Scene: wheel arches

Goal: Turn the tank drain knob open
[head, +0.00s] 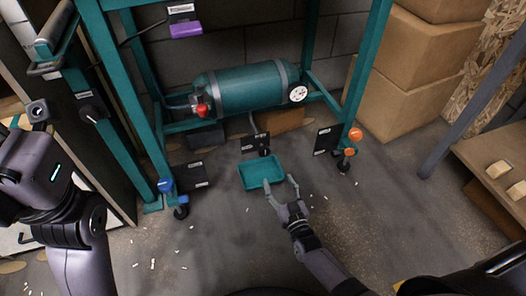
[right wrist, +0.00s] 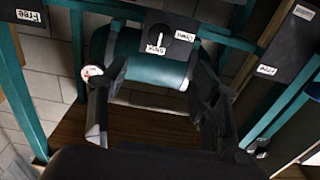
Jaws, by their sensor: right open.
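The tank drain knob (head: 264,152) is small and dark, below the teal tank (head: 250,88) and just behind the teal tray in the head view. In the right wrist view the round black knob (right wrist: 158,38) sits on a dark plate with Shut and Open labels, its white pointer mark beside the Shut label. My right gripper (head: 280,184) is open and empty at the near right edge of the tray, short of the knob. Its two fingers (right wrist: 156,78) frame the tank in the right wrist view. My left arm is at the left; its fingers do not show.
The teal tray (head: 246,180) lies on the floor under the knob. Frame legs (head: 147,150) stand either side, with blue (head: 166,185) and orange (head: 355,134) caster parts. A red valve (head: 201,110) is at the tank's left end. The floor in front is clear except for small scraps.

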